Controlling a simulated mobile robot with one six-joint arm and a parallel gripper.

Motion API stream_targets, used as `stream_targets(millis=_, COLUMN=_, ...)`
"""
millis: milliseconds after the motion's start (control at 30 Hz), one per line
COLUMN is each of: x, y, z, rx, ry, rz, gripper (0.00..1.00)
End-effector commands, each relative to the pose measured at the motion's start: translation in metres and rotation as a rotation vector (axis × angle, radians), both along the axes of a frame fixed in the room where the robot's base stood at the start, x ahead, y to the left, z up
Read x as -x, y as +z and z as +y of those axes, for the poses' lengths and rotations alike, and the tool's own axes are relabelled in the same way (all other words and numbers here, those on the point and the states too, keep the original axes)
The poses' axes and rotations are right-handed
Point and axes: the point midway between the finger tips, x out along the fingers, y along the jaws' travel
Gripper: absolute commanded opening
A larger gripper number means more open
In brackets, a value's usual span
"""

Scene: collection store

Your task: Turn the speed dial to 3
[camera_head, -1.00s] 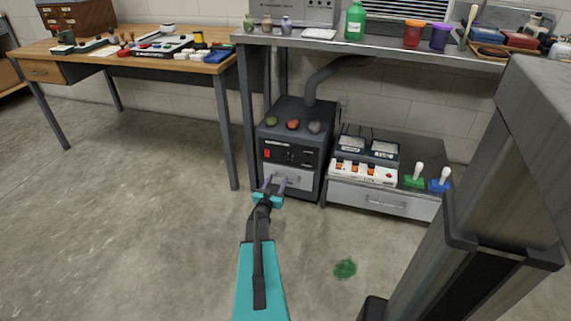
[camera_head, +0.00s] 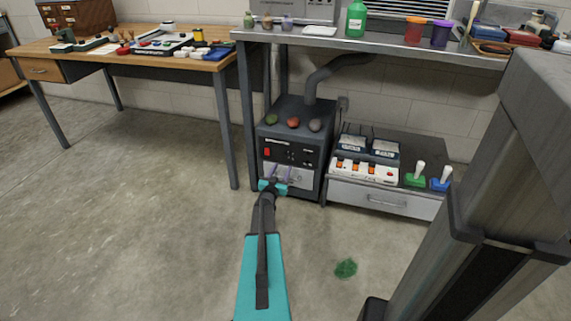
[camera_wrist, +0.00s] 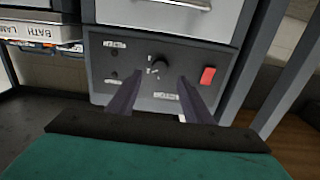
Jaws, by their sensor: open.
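The speed dial is most likely the small black knob (camera_wrist: 159,62) on the dark control panel (camera_wrist: 135,90), which appears upside down in the wrist view. Small pale marks surround it, too small to read. In the head view the panel (camera_head: 308,157) is on the front of the dark machine (camera_head: 297,113), and the knob is tiny there. My gripper (camera_wrist: 157,88) is open and empty. In the wrist view its two fingers point at the panel, one on each side below the knob. In the head view my gripper (camera_head: 279,172) is in front of the machine's lower front.
A red switch (camera_wrist: 207,77) is on the panel beside the right finger. A pale drawer front (camera_head: 300,180) is below the panel. A low cabinet (camera_head: 345,193) with several switches and two levers stands at right. A shelf (camera_head: 380,48) spans above.

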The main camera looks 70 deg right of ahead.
Motion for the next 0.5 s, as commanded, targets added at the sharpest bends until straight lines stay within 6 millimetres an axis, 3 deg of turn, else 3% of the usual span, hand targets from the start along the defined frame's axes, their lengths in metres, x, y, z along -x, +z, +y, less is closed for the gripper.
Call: stream_targets(millis=500, x=-0.003, y=-0.002, z=-0.058, rx=0.000, ry=0.000, rz=0.000, gripper=0.46)
